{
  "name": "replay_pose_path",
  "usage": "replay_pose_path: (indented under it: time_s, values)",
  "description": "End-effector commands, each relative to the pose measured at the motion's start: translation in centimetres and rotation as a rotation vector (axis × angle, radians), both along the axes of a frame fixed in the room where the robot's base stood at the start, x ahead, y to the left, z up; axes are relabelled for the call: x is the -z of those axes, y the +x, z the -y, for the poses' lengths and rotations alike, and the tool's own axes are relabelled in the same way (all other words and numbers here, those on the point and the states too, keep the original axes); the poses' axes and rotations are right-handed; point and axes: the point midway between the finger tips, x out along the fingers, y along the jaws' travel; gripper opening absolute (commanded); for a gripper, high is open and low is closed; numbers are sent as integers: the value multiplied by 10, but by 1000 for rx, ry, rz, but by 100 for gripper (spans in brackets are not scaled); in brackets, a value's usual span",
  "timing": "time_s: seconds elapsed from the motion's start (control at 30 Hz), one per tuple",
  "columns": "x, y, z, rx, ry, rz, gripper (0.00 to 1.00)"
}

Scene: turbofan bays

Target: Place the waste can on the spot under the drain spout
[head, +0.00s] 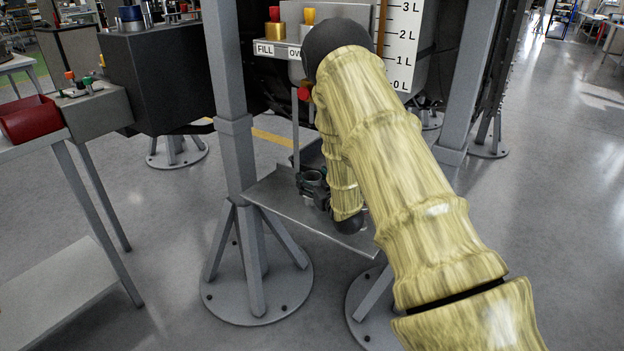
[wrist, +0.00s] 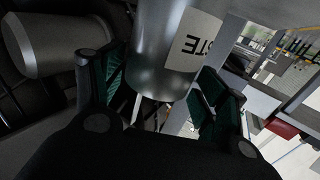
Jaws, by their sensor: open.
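The waste can (wrist: 160,62) is a grey metal cylinder with a pale label, its letters "STE" upside down in the wrist view. It stands between the spread green-padded fingers of my gripper (wrist: 160,88). The fingers are open on either side of it, and I cannot tell whether they touch it. In the head view my gripper (head: 314,186) is low over a grey metal shelf (head: 275,205) between the stand legs. My arm hides most of that area, and I cannot make out the can clearly there. The drain spout and the spot under it are not clearly visible.
A grey stand post (head: 231,100) rises left of my gripper, with another post (head: 470,80) to the right. FILL-labelled fittings (head: 264,50) and a litre scale (head: 400,45) are above. A cart with a red bin (head: 30,118) stands left. The floor at right is clear.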

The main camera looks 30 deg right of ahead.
Motion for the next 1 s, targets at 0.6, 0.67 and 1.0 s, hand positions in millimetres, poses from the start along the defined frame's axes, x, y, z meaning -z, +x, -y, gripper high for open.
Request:
replay_pose_path:
  time_s: [0.6,0.67,1.0]
  values:
    - [0,-99,-12,1,1,-1,73]
    - [0,-105,-13,1,1,0,73]
    - [-1,-113,-14,1,0,1,73]
